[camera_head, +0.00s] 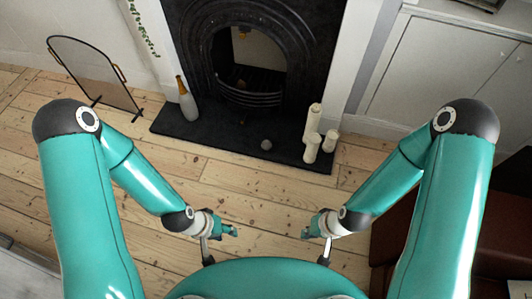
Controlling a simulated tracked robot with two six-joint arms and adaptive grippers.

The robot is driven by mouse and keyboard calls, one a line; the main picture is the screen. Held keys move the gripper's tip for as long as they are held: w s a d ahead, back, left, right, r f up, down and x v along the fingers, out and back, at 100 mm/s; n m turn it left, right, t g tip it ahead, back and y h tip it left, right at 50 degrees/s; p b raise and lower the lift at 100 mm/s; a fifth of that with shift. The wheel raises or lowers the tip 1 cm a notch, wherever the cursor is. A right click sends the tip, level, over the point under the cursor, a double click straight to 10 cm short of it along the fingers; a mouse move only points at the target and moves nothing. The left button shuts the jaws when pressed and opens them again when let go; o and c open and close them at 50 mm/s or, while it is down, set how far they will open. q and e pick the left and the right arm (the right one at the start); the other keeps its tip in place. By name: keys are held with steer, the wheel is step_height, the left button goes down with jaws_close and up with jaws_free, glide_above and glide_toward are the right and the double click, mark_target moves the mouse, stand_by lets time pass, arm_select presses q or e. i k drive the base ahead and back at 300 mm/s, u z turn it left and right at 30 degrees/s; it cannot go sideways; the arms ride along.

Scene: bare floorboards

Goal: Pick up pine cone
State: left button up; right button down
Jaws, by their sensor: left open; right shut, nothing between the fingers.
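A small brownish thing (241,84) shows inside the fireplace opening, also too small to identify. My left gripper (221,245) is open and empty above the floorboards, in front of the hearth. My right gripper (314,241) is shut with nothing in it, to the right of the left one. Both grippers are well apart from the hearth and the objects on it.
The black fireplace (205,45) stands behind the hearth slab (215,134). A bottle (187,103) stands on its left end, several pale candles (312,125) at its right. A fire screen (92,72) stands left. Brown furniture (418,212) is at right. The middle floorboards are clear.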

mark_target(267, 145)
steer(key=u, duration=0.1)
steer(key=i, duration=0.75)
steer(key=z, duration=0.4)
steer(key=i, duration=0.95)
steer(key=z, duration=0.7)
steer(key=k, duration=0.7)
steer(key=z, duration=0.2)
steer(key=i, duration=0.75)
steer(key=u, duration=0.1)
